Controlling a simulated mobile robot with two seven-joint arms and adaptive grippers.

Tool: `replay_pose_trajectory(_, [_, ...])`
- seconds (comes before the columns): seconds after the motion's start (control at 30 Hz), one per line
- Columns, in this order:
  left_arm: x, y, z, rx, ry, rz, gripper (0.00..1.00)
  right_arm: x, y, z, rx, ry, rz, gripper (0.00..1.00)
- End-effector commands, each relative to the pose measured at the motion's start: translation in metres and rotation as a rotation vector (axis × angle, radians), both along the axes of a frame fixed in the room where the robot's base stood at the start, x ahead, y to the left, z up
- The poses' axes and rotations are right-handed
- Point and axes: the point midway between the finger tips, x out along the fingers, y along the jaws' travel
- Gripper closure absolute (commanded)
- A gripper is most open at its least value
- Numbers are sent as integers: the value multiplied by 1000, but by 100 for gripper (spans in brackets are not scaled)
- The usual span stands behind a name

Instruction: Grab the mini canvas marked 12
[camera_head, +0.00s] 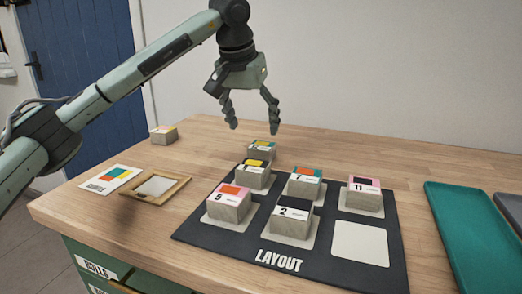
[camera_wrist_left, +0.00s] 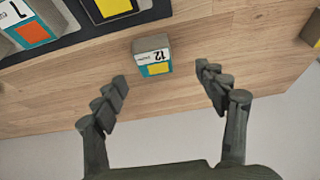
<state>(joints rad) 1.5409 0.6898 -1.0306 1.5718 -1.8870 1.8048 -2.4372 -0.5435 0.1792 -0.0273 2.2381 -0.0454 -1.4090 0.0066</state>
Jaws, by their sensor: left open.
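The mini canvas marked 12 (camera_wrist_left: 153,55) is a small block with a white, teal and yellow top, standing on the wooden table. In the head view it is the small block (camera_head: 262,151) just behind the dark layout board (camera_head: 222,237), its number too small to read there. My left gripper (camera_head: 254,128) is open and empty, above the back of the table near this block. In the left wrist view its two fingers (camera_wrist_left: 161,76) are spread, with the canvas beyond the tips and roughly between them, not touched. My right gripper is not in view.
Close to the canvas, a yellow-topped block (camera_head: 256,173) stands on the board, with blocks 5 (camera_head: 229,207), 2 (camera_head: 291,219), 7 (camera_head: 304,184) and 11 (camera_head: 364,197). One pale square (camera_head: 360,244) is bare. A wooden frame (camera_head: 177,190) lies left; a teal tray (camera_head: 446,224) lies right.

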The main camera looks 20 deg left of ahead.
Motion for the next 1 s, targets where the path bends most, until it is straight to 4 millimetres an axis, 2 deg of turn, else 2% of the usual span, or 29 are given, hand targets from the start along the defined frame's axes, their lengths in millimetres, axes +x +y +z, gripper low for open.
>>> replay_pose_trajectory(0.37, [14, -4, -30, -1, 1, 0, 28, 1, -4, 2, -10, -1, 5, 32])
replay_pose_trajectory(0.67, [31, -10, -68, -2, 3, 1, 28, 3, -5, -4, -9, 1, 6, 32])
replay_pose_trajectory(0.9, [33, -10, -71, -1, 0, 1, 28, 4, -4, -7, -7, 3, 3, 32])
replay_pose_trajectory(1.0, [33, -10, -71, -1, 0, 1, 39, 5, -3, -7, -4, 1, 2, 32])
